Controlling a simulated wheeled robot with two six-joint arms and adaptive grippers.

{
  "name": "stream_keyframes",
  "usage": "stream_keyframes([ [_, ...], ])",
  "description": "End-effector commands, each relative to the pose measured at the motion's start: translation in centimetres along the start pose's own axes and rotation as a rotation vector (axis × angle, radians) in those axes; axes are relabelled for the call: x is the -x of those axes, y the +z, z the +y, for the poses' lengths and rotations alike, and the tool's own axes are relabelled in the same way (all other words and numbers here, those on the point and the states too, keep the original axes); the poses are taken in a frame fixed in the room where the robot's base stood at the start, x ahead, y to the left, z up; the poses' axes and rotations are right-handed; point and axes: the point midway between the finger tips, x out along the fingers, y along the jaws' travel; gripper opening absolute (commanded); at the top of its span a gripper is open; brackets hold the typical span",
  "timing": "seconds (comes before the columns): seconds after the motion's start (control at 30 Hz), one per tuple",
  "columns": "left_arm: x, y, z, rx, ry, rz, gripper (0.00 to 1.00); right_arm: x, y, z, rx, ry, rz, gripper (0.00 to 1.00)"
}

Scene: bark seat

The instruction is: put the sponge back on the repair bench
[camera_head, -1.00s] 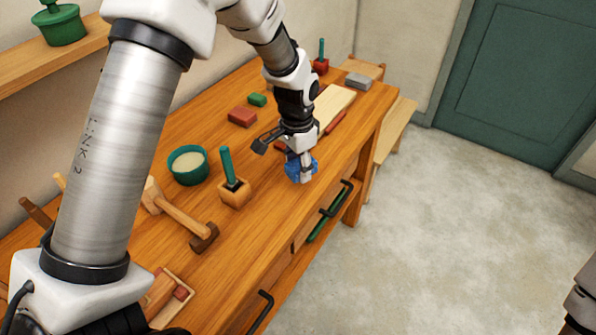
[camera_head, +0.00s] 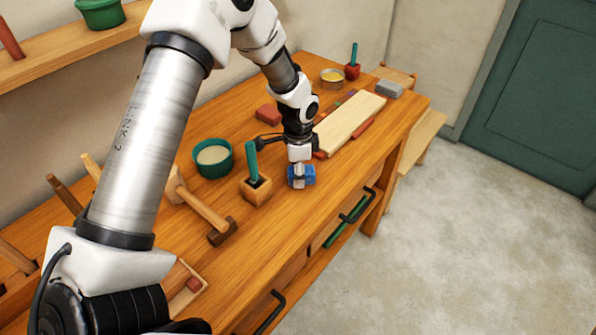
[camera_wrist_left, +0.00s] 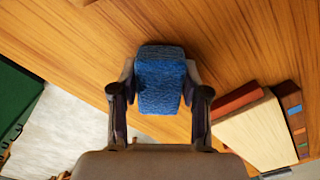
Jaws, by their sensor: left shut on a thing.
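The sponge (camera_head: 309,176) is a blue block, held in my left gripper (camera_head: 301,176) over the front part of the wooden repair bench (camera_head: 334,203). In the left wrist view the sponge (camera_wrist_left: 161,82) sits between the two fingers of the left gripper (camera_wrist_left: 160,95), which are shut on it. The bench top (camera_wrist_left: 225,45) lies below it there. I cannot tell whether the sponge touches the bench top. My right gripper is not in view.
A wooden block with a green handle (camera_head: 256,187) stands just left of the sponge. A green bowl (camera_head: 212,158), a mallet (camera_head: 203,208) and a red block (camera_head: 268,114) are nearby. A pale board (camera_head: 349,124) lies behind to the right. Bare bench lies in front.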

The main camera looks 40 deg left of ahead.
Motion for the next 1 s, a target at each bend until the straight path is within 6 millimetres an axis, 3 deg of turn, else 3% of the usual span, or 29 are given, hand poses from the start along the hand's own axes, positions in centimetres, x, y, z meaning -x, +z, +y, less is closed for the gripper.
stream_keyframes([
  [0.13, -0.3, 0.0, 0.0, 0.000, 0.000, 0.000, 0.13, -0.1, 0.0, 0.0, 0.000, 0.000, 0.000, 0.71],
  [0.17, -0.3, 0.0, 0.0, 0.000, 0.000, 0.000, 0.53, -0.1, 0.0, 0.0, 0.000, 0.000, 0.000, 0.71],
  [0.2, -0.3, 0.0, 0.0, 0.001, 0.000, 0.000, 0.67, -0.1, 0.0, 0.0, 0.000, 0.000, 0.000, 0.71],
  [0.23, -0.3, 0.0, 0.0, 0.001, 0.000, 0.000, 0.71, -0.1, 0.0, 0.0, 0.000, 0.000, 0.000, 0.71],
  [0.63, 0.6, -0.1, -0.1, 0.001, -0.001, 0.001, 0.71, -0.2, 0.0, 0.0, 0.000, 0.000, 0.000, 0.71],
  [0.77, 3.1, -0.1, -0.1, 0.001, -0.004, 0.004, 0.71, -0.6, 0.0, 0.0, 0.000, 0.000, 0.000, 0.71],
  [1.0, 9.3, -0.1, -0.1, 0.001, -0.004, 0.004, 0.71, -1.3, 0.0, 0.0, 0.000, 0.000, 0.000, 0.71],
])
